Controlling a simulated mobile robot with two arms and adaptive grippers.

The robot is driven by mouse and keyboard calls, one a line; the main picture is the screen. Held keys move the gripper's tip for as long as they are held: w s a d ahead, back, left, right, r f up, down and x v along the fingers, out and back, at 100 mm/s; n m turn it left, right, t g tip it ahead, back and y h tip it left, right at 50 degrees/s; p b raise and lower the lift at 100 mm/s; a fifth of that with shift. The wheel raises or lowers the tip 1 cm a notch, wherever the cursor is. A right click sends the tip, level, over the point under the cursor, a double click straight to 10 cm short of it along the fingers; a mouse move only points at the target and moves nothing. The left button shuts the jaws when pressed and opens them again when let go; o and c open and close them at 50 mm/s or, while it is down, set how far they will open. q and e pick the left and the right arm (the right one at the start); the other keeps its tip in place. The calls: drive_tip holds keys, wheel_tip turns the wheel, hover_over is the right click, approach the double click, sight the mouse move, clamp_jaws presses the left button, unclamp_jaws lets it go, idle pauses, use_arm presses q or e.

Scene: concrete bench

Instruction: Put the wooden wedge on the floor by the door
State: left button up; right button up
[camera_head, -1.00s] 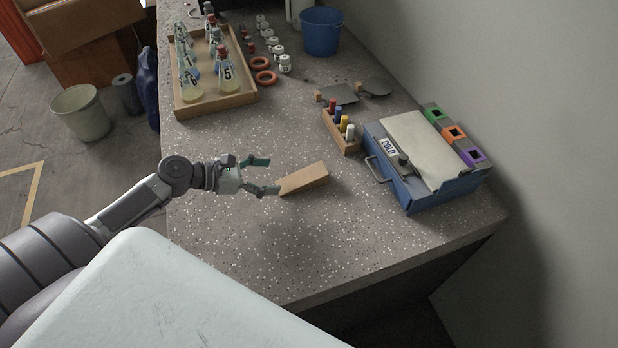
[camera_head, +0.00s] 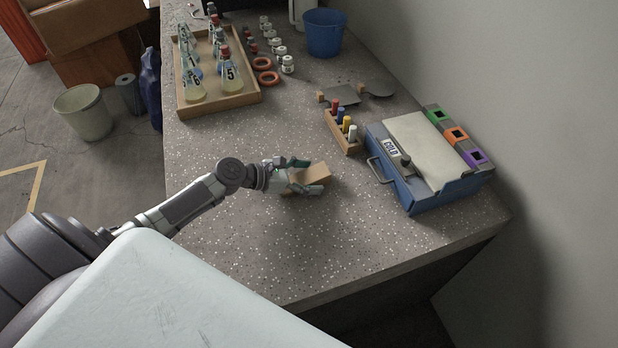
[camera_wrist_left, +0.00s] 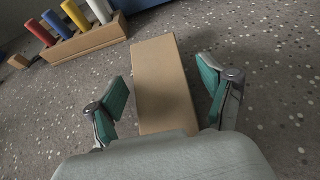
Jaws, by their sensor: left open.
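The wooden wedge (camera_head: 317,174) is a light brown block lying on the speckled bench top. My left gripper (camera_head: 307,175) is open, with its green-padded fingers on either side of the wedge. In the left wrist view the wedge (camera_wrist_left: 162,85) lies between the two spread fingers (camera_wrist_left: 165,93), with a visible gap on each side. The wedge's near end is hidden behind the gripper's palm. My right gripper is not in view. No door is seen.
A marker rack (camera_head: 341,132) and a blue cold box (camera_head: 430,196) stand right of the wedge. A wooden tray (camera_head: 216,103) of flasks is at the back left. Concrete floor (camera_head: 60,160) with a bin (camera_head: 84,112) lies left of the bench. The bench front is clear.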

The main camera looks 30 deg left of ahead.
use_arm(q)
drive_tip(key=shift+c, duration=0.3)
drive_tip(key=c, duration=1.1)
drive_tip(key=shift+c, duration=0.5)
drive_tip(key=shift+r, duration=0.1)
